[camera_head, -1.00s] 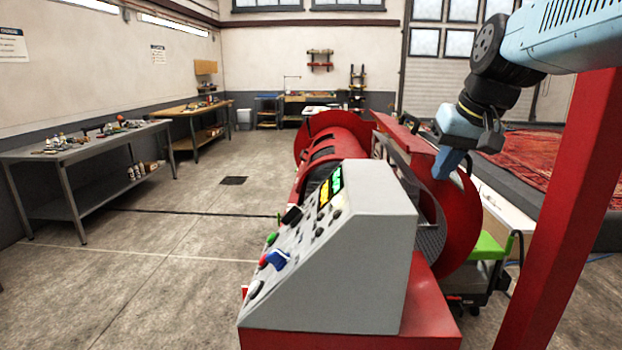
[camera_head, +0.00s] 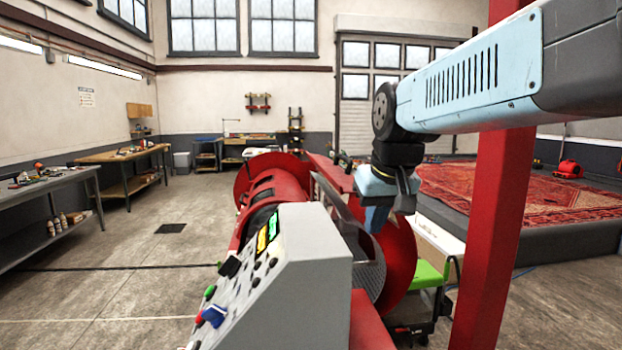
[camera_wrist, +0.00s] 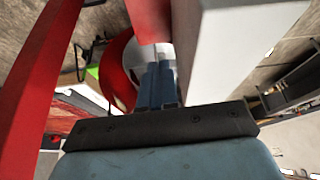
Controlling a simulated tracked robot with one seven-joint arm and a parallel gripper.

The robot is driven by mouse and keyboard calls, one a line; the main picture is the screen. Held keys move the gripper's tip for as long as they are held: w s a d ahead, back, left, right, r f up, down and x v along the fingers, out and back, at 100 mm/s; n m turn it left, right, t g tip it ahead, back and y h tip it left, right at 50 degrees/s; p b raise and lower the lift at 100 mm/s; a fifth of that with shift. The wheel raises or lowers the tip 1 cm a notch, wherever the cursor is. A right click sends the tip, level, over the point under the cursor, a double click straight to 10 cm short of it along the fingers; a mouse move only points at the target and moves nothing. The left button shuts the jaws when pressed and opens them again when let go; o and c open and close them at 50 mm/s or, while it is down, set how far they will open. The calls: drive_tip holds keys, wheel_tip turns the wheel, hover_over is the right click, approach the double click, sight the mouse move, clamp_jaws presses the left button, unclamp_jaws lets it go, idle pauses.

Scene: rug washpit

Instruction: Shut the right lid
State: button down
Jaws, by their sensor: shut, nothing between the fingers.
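The red drum machine (camera_head: 268,185) lies lengthwise behind the grey control console. A long red panel (camera_head: 332,174), apparently the right lid, stands raised along the drum's right side, with a grey inner face partly in view. My gripper (camera_head: 375,225) is shut and empty, pointing down near the drum's right end ring, just right of the lid. I cannot tell whether it touches anything. In the wrist view my gripper's blue fingers (camera_wrist: 157,72) are together, with the red ring (camera_wrist: 118,72) beyond them. The lid's near end is partly hidden by the console and my gripper.
The grey control console (camera_head: 300,265) stands close in front. A red post (camera_head: 492,230) rises at right. A green-topped cart (camera_head: 428,275) sits beside the drum. A rug (camera_head: 530,195) lies on a raised platform at right. Open floor (camera_head: 130,270) lies at left.

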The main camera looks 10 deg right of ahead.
drive_tip(key=w+d+r+y, duration=0.15)
drive_tip(key=w+r, duration=0.25)
drive_tip(key=w, duration=0.6)
drive_tip(key=w+d+r+y, duration=0.1)
drive_tip(key=w+d+r, duration=0.15)
drive_tip(key=w, duration=0.65)
drive_tip(key=w+d+r+y, duration=0.3)
drive_tip(key=w+d, duration=0.7)
drive_tip(key=w, duration=0.4)
hover_over(348, 187)
drive_tip(key=d, duration=0.3)
drive_tip(key=shift+n+h, duration=0.25)
drive_tip(key=shift+n, duration=0.05)
drive_tip(key=f, duration=0.8)
drive_tip(key=shift+w+a, duration=0.2)
drive_tip(key=shift+a, duration=1.2)
drive_tip(key=shift+w+a+f, duration=0.1)
drive_tip(key=shift+a+f, duration=0.1)
drive_tip(key=shift+a, duration=0.6)
drive_tip(key=shift+a, duration=0.1)
